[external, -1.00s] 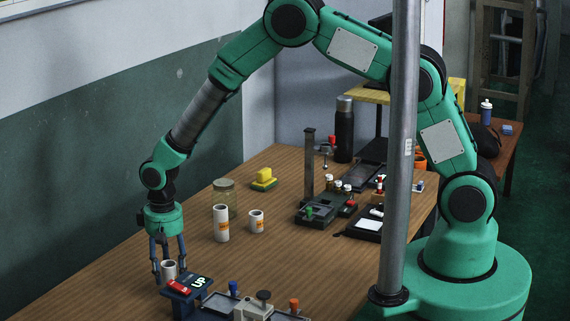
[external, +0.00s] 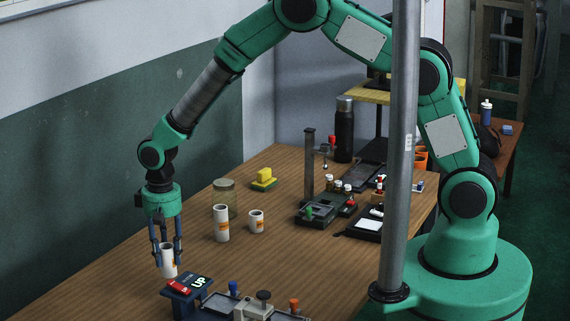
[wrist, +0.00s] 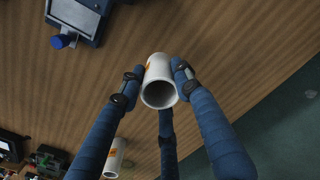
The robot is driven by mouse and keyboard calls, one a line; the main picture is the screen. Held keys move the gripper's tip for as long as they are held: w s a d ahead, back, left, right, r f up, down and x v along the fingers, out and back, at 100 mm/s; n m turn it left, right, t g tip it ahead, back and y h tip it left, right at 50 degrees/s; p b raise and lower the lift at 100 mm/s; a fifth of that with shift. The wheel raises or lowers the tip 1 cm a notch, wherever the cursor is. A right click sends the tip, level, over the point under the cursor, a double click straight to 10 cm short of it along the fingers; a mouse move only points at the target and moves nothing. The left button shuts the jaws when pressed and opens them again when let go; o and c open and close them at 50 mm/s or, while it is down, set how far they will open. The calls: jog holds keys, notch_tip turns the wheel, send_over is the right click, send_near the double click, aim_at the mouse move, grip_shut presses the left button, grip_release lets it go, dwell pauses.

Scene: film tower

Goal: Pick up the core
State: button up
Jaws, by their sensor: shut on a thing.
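The core is a white hollow tube with an orange mark. My gripper (external: 166,250) is shut on this core (external: 168,264) at the left part of the table, just behind the dark blue stand marked "UP". In the wrist view the core (wrist: 159,84) sits between the blue fingers of my gripper (wrist: 158,88), its open end facing the camera. The core appears upright and raised above the table. Two similar white tubes stand apart on the table: a taller one (external: 221,224) and a shorter one (external: 256,222).
The dark blue "UP" stand (external: 187,296) with a red piece is close in front of the core. A device with blue and orange knobs (external: 262,306) stands to its right. A glass jar (external: 226,190) and a yellow block (external: 264,180) stand farther back. A grey pole (external: 401,150) rises in the foreground.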

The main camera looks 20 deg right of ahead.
jog(key=shift+r, duration=2.35)
notch_tip(320, 180, up, 5)
jog(key=w+d+m+b, duration=0.1)
jog(key=w+d+m, duration=0.1)
jog(key=w+d, duration=0.75)
jog(key=w+d+m, duration=0.2)
jog(key=w+d, duration=0.5)
jog(key=w, duration=0.6)
jog(key=w+d+m+b, duration=0.1)
jog(key=w+d+m, duration=0.1)
jog(key=w+d, duration=0.7)
jog(key=w+d+m+b, duration=0.1)
jog(key=w+d, duration=0.4)
jog(key=d, duration=0.9)
jog(key=f, duration=0.4)
jog(key=shift+d+f, duration=0.2)
jog(key=shift+f, duration=0.15)
jog(key=shift+f, duration=0.1)
